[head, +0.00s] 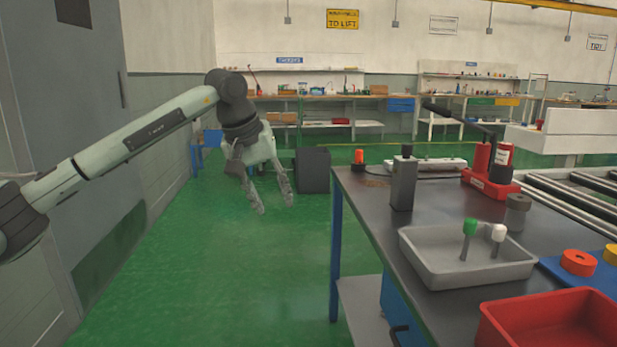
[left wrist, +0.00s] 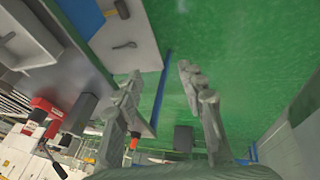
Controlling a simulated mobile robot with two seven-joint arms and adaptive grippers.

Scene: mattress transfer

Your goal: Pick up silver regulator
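A tall grey block with a black top (head: 404,183) stands upright near the left edge of the dark workbench (head: 375,205); it may be the silver regulator. A short grey cylinder (head: 517,212) stands farther right; I cannot tell for sure which one is meant. My left gripper (head: 276,208) hangs over the green floor, left of the bench and apart from both. Its fingers are spread and empty, as they also show in the left wrist view (left wrist: 160,75). My right gripper is not in view.
A grey tray (head: 435,270) holds a green-topped and a white-topped piece. A dark box (head: 312,170) stands on the floor.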

